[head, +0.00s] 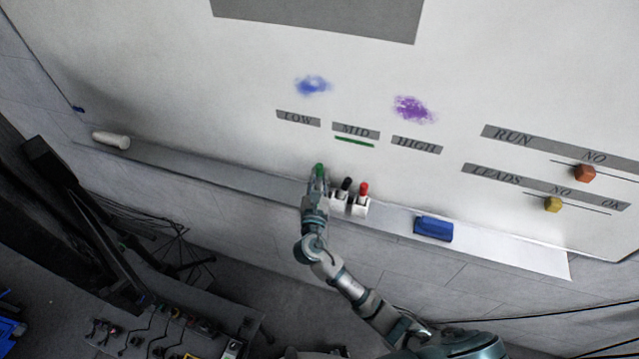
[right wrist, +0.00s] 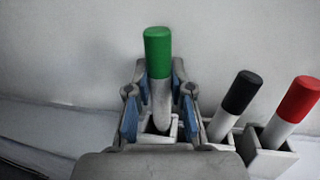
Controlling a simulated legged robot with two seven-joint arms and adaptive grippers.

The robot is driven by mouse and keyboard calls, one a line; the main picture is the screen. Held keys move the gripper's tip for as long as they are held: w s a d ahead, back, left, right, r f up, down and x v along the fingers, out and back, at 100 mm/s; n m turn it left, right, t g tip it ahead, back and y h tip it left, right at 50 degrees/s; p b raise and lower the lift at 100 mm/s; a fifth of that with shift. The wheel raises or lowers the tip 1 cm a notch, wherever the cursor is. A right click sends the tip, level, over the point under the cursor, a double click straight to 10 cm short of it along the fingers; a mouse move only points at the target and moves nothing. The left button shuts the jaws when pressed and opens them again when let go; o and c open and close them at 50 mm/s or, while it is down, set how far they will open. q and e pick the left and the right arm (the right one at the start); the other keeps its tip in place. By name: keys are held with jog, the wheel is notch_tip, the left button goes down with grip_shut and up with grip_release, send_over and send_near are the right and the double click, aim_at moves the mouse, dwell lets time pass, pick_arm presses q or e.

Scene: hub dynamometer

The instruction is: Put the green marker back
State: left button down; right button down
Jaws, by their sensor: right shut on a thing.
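The green marker (head: 319,169) stands upright at the whiteboard tray, its green cap up. My right gripper (head: 316,182) is shut around its white body. In the right wrist view the green marker (right wrist: 158,52) is between the blue-padded fingers of my right gripper (right wrist: 160,97). Its lower end is at the opening of a white holder cup (right wrist: 148,138); whether it rests on the bottom is hidden. A black marker (head: 346,184) and a red marker (head: 363,188) stand in white cups just to the right. My left gripper is not in view.
The tray (head: 235,178) runs below the whiteboard (head: 190,90). A blue eraser (head: 434,228) lies on it to the right, a white cylinder (head: 111,140) at the far left. Orange (head: 585,173) and yellow (head: 552,204) knobs are on the board's right.

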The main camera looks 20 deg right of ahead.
aim_at(317, 184)
jog(key=f, duration=0.2)
jog(key=shift+s+a+f, duration=0.3)
jog(key=shift+f, duration=0.1)
jog(key=shift+w+a, duration=0.1)
jog(key=shift+w, duration=0.25)
jog(key=c, duration=1.2)
grip_release()
jog(key=shift+w, duration=0.1)
jog(key=shift+o, duration=0.7)
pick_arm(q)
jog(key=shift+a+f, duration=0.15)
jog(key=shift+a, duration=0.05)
pick_arm(e)
jog(key=shift+d, duration=0.25)
